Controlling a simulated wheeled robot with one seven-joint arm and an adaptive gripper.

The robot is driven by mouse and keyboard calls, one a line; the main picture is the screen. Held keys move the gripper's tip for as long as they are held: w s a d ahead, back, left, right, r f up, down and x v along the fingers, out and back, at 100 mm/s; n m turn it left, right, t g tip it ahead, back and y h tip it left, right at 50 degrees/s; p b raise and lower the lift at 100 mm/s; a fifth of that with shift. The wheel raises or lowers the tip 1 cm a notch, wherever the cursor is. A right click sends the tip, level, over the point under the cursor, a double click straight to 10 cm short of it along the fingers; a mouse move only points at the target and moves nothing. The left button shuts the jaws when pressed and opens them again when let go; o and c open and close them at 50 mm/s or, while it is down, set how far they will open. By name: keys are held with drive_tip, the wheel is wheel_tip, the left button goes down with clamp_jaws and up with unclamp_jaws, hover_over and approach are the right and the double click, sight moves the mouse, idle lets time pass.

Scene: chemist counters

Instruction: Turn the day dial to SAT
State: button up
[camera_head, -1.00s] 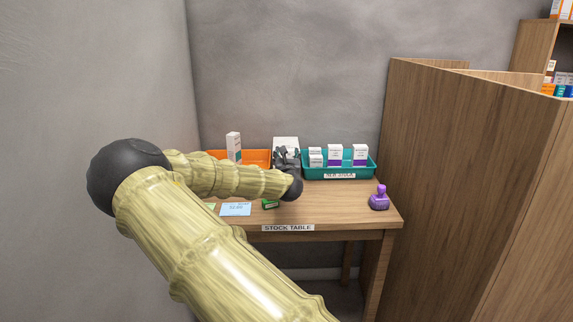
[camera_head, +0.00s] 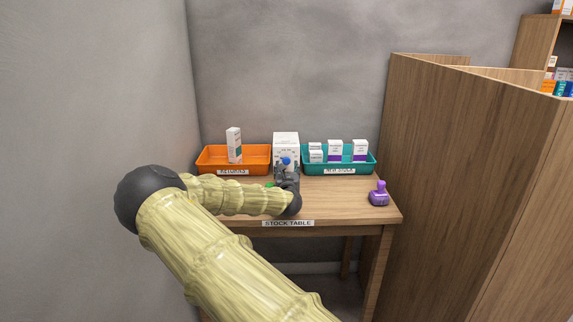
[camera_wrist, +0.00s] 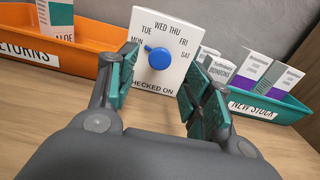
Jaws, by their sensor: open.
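The day dial is a white upright panel (camera_head: 286,141) at the back of the stock table, between two trays. Its round blue knob (camera_wrist: 159,59) sits at the middle of the panel in the wrist view, with day names around it. SAT is at the right of the knob; MON and TUE are at the upper left. In the head view my gripper (camera_head: 287,176) is in front of the panel, below the knob.
An orange RETURNS tray (camera_head: 205,161) with a box stands left of the dial. A teal NEW STOCK tray (camera_head: 369,168) with several boxes stands right. A purple stamp (camera_head: 379,195) is near the table's right edge. A wooden partition (camera_head: 455,160) rises at right.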

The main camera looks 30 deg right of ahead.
sight(286, 162)
drive_tip(key=shift+x, duration=2.5)
drive_tip(key=c, duration=1)
